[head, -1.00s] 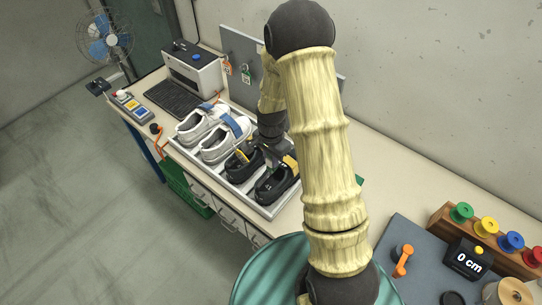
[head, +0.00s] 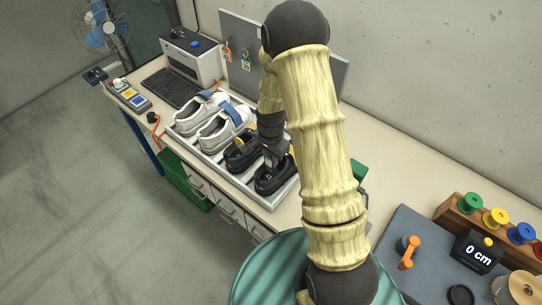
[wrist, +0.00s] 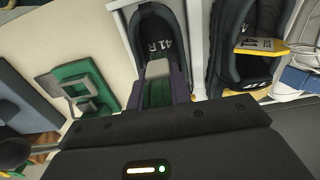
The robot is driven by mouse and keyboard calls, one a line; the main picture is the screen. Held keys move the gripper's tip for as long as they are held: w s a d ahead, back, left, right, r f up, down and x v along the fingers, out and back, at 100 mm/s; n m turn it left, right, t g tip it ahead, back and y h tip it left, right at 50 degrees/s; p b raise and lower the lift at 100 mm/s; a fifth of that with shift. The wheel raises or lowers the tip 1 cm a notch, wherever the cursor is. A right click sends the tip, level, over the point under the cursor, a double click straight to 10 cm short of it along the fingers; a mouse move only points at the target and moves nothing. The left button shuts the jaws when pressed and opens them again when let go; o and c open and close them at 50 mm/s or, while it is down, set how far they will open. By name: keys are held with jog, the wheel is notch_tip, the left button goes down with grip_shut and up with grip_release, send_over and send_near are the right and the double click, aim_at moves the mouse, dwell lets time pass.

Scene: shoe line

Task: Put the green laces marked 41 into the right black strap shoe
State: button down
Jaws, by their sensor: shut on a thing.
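The right black strap shoe (head: 276,181) stands at the near end of the shoe tray; in the wrist view its insole (wrist: 158,32) reads 41 R. My gripper (head: 271,159) is shut on the green laces (wrist: 157,94), which show as a green strip between the fingers. The fingertips are at the shoe's opening; I cannot tell how deep they reach. The mark on the laces is hidden. The other black shoe (head: 240,156) stands beside it, with a yellow tag marked 41 (wrist: 262,46) on it.
White shoes with blue straps (head: 218,128) share the grey tray (head: 235,180). A grey panel (head: 335,75) stands behind, with small tags hanging on it. A green fixture (wrist: 82,88) is left of the shoe in the wrist view. Coloured spools (head: 496,217) stand at the right.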

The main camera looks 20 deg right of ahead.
jog(key=shift+f+b, duration=0.3)
jog(key=shift+f, duration=0.3)
jog(key=c, duration=1.2)
grip_release()
notch_tip(320, 180, up, 17)
jog(key=b, duration=0.3)
jog(key=shift+r, duration=0.2)
